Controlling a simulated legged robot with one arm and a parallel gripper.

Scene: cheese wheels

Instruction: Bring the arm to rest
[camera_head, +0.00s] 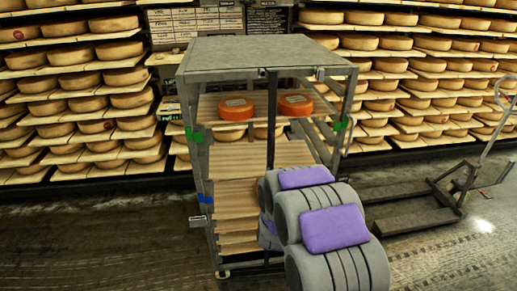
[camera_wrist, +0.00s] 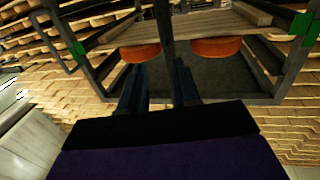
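My arm (camera_head: 330,225), grey with purple pads, shows at the lower right of the head view, in front of the wheeled rack (camera_head: 265,55). Its end is hidden there behind the arm's own links. In the wrist view my gripper (camera_wrist: 160,90) shows two dark fingers standing apart, with nothing seen held between them. The rack's upright post shows beyond the gap. The wrist picture looks upside down.
Two orange cheese wheels (camera_head: 236,109) (camera_head: 296,105) sit on the rack's upper shelf; both show in the wrist view (camera_wrist: 140,53) (camera_wrist: 216,48). Wall shelves of cheese (camera_head: 80,80) stand behind. A pallet jack (camera_head: 430,205) is at right. Floor at left is clear.

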